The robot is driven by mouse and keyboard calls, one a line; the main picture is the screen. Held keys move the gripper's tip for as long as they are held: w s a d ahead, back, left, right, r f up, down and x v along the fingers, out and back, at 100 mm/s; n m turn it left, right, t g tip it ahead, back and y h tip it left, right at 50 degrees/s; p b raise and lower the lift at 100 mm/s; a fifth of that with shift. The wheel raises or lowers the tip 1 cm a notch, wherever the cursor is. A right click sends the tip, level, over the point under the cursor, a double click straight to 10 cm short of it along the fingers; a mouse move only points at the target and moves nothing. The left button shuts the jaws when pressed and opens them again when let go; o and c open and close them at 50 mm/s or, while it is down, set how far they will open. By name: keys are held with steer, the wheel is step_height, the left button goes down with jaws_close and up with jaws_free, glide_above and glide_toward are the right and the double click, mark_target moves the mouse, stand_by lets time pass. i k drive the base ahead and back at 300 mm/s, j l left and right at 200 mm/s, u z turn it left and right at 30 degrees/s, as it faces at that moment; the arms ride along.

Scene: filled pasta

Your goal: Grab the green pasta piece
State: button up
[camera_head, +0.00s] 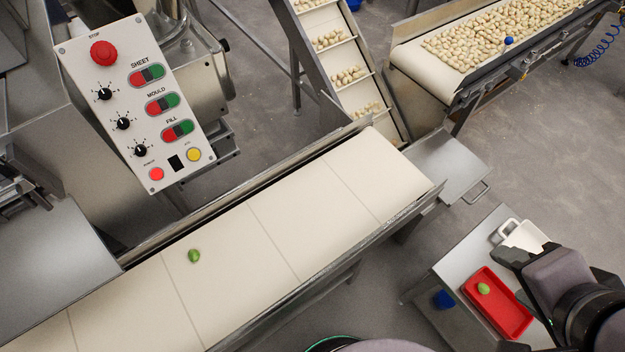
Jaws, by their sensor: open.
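A small green pasta piece (194,256) lies alone on the cream conveyor belt (262,222), left of the middle of the view. A second green piece (483,288) lies in a red tray (508,312) on a small metal table at the lower right. My gripper (508,256) is at the right, over the small table near the red tray and a white container. It is open and well apart from the piece on the belt. Its fingers are only partly visible, and I see nothing held in it.
The belt has raised metal side rails (330,270). A control panel (130,105) stands behind it at upper left. An inclined conveyor (345,70) and another belt full of pasta (490,45) are at the back. The white container (524,238) sits behind the red tray.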

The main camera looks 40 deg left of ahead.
mark_target(193, 254)
steer(key=u, duration=3)
steer(key=i+j+u, duration=0.1)
steer(key=i+j, duration=0.4)
steer(key=i, duration=0.1)
